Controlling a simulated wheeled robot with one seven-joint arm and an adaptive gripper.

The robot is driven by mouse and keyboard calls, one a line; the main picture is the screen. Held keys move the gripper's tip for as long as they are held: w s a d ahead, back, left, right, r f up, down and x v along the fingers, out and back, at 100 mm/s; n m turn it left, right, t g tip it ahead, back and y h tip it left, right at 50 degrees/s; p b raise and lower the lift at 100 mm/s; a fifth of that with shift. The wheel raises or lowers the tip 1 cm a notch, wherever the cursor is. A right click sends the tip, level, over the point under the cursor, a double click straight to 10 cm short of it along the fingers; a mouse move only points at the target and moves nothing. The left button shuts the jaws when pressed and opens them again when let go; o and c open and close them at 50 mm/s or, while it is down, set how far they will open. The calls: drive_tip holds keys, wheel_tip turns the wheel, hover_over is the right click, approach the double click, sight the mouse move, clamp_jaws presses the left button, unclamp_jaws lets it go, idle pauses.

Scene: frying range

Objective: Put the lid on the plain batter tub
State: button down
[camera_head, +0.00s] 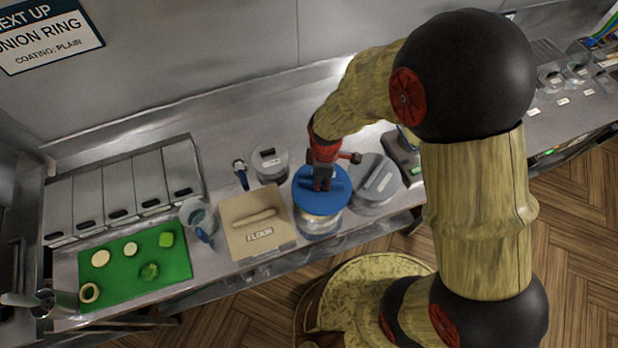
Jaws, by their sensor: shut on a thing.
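A round blue lid (336,197) is in the head view, right of the flour box. My gripper (322,183) points down from above and is shut on the lid's raised handle. A round tub (318,222) with pale contents shows directly below the lid. The lid covers most of the tub's mouth. I cannot tell whether it is seated on the rim or just above it. No label on this tub is readable, so I cannot confirm that it is the plain batter one.
A grey-lidded tub (376,183) stands close on the right, and a smaller lidded pot (270,165) behind left. The flour box (240,246) is to the left. Farther left are a clear jug (197,215) and a green board (120,283) with food pieces. A wall sign (48,35) reads "onion ring, coating: plain".

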drive_tip(key=shift+w+a+f, duration=0.1)
drive_tip(key=shift+a+f, duration=0.15)
drive_tip(key=shift+a, duration=0.1)
drive_tip(key=shift+w+a+m, duration=0.1)
drive_tip(key=shift+m, duration=0.2)
wheel_tip(320, 180, down, 7)
drive_tip(key=b, duration=0.4)
drive_tip(key=shift+r+b, duration=0.2)
drive_tip(key=shift+b, duration=0.15)
drive_tip(key=shift+f, duration=0.25)
drive_tip(key=c, duration=1.8)
unclamp_jaws()
drive_tip(key=shift+o, duration=0.2)
wheel_tip(320, 180, up, 12)
